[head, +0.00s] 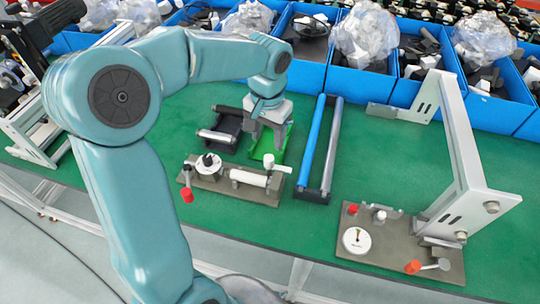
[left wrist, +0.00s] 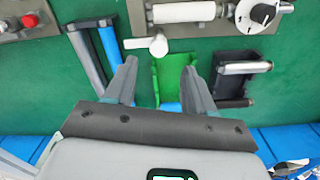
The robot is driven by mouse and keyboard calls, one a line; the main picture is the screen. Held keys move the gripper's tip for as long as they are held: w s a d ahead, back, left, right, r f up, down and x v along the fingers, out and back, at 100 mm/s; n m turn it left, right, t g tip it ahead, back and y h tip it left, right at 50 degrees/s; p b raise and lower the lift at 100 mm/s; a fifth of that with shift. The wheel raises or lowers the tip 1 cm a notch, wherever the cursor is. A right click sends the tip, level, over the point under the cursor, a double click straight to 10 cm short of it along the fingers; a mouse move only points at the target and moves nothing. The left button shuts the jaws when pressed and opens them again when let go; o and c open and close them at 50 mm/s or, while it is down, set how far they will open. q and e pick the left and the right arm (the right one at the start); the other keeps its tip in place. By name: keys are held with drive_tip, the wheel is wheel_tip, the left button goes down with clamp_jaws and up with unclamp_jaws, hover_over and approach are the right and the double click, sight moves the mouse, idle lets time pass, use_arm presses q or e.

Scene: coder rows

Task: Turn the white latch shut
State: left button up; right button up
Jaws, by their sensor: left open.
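The white latch (head: 248,177) is a white cylinder lying along a grey-brown plate (head: 228,191), with a short white handle (head: 268,160) sticking out toward the back. In the left wrist view the latch (left wrist: 183,12) is at the top and its handle (left wrist: 158,45) points toward my gripper. My left gripper (head: 267,140) is open and empty, pointing down just behind the handle. In the left wrist view its fingers (left wrist: 160,70) are spread apart, with the handle just beyond their tips. I cannot tell whether they touch it. My right gripper is not in view.
A green bracket (left wrist: 175,80) lies below my fingers. A black tray with a silver roller (head: 216,136) is to the left, blue and grey rails (head: 313,145) to the right. A dial (head: 208,165) shares the plate. A tall white bracket fixture (head: 460,140) stands at right; blue bins line the back.

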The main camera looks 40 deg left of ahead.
sight(269, 157)
use_arm(q)
wheel_tip(269, 157, down, 7)
drive_tip(key=shift+f, duration=0.1)
drive_tip(key=shift+w+f, duration=0.15)
drive_tip(key=shift+f, duration=0.6)
clamp_jaws()
